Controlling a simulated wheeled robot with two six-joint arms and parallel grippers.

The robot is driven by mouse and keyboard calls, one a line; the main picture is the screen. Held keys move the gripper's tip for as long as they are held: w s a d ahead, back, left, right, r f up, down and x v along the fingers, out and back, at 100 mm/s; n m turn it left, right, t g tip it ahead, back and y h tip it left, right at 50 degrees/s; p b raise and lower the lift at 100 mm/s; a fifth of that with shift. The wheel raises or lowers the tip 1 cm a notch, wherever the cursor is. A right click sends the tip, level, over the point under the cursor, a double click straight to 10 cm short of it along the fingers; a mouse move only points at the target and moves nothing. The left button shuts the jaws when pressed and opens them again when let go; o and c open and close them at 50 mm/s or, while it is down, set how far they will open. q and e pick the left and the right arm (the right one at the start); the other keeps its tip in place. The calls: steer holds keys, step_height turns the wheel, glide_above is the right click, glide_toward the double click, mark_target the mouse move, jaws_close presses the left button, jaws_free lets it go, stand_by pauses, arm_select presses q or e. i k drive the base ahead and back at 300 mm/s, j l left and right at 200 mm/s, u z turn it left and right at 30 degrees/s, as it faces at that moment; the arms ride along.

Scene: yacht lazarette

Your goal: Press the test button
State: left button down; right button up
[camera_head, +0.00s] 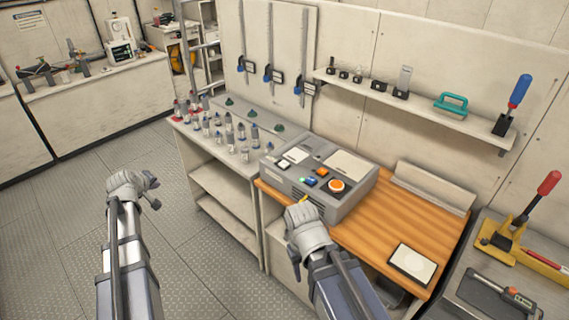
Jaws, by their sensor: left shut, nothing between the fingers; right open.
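A grey control box (318,205) sits on the wooden worktop. The labels are too small to read, so I cannot tell which is the test button. My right gripper (303,203) is open at the front left edge of the box, below the buttons; its fingers are partly hidden. My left gripper (152,190) is shut and empty over the open floor, well left of the box.
Several small bottles (244,153) stand on the bench left of the box. A white-faced tablet (411,262) lies on the worktop at right. A wall shelf (420,112) holds tools above. The metal floor (60,240) at left is clear.

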mark_target(283, 165)
steer(key=i+j+z, duration=0.1)
steer(key=z, duration=0.35)
steer(key=j+z, duration=0.4)
steer(key=i+j+z, duration=0.1)
steer(key=z, duration=0.35)
